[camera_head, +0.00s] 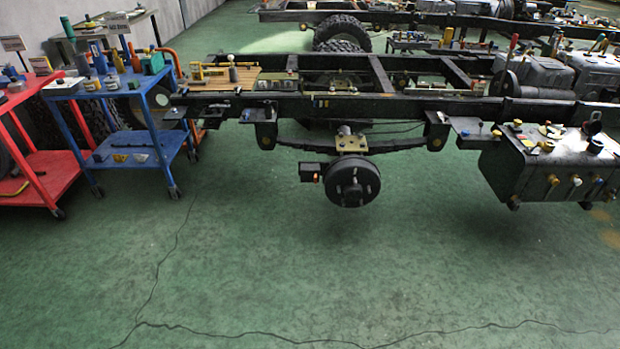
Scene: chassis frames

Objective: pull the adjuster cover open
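I cannot make out for certain which part is the adjuster cover. A black wheel hub or brake drum (353,181) hangs below the truck chassis frame (370,105), under a leaf spring. A small dark box (309,172) with an orange spot at its lower edge sits just left of the drum. A brass-coloured plate (350,144) is clamped on the axle above the drum. These parts are small and far off, so their details are unclear. Neither of my grippers shows in the head view.
A blue tool cart (140,95) and a red cart (50,165) stand at the left. A dark box (545,170) with loose parts on top hangs at the right. The green floor (300,270) in front is clear, with a crack across it.

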